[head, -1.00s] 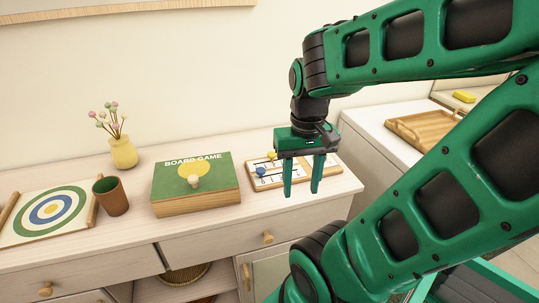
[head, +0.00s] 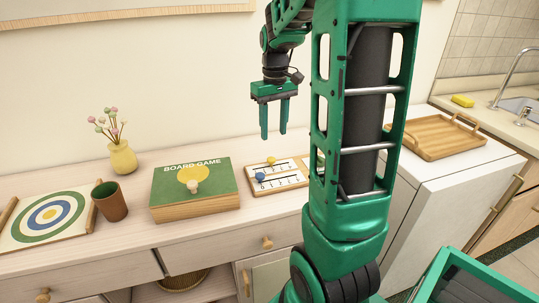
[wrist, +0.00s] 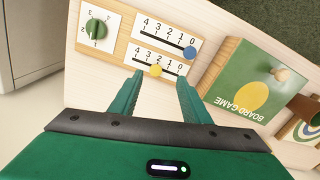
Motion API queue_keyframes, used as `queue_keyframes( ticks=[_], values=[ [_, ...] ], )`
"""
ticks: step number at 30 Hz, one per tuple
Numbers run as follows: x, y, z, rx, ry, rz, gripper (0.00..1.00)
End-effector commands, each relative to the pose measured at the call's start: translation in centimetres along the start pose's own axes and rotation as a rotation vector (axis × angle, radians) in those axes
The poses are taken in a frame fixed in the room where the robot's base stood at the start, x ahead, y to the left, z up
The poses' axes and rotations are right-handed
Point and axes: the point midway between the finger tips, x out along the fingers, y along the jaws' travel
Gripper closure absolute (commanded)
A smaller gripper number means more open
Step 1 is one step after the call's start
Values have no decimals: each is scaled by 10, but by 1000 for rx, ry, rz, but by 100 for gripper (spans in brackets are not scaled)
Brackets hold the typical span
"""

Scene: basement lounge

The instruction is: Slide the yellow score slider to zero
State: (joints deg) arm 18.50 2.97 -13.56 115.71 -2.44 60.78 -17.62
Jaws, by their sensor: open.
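The score board (head: 291,186) lies on the white cabinet top, partly hidden behind my arm in the head view. In the wrist view the board (wrist: 124,48) shows two white scales numbered 4 to 0. The yellow slider (wrist: 156,71) sits on the nearer scale, at about the 2. The yellow slider also shows in the head view (head: 271,160). The blue slider (wrist: 190,53) is at the 0 end of the other scale. My gripper (head: 273,135) is open and empty, raised above and behind the board. Its fingers (wrist: 160,78) frame the yellow slider in the wrist view, without touching it.
A green board game box (head: 196,207) stands left of the board. A brown cup (head: 111,201), a yellow vase (head: 122,157) and a target board (head: 48,217) are farther left. A dial (wrist: 96,29) sits on the board's end. A wooden tray (head: 433,137) is at right.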

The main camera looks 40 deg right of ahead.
Motion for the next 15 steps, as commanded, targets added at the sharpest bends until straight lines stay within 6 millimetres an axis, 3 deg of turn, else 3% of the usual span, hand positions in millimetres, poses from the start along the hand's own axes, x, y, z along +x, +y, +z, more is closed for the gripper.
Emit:
queue_keyframes(
  ticks=[3, 8, 15],
  values=[
    [3, 6, -17, -27, -1, 1, 57],
    [10, 8, -22, -37, -2, 1, 57],
    [44, 7, -21, -36, -4, 1, 57]
  ],
)
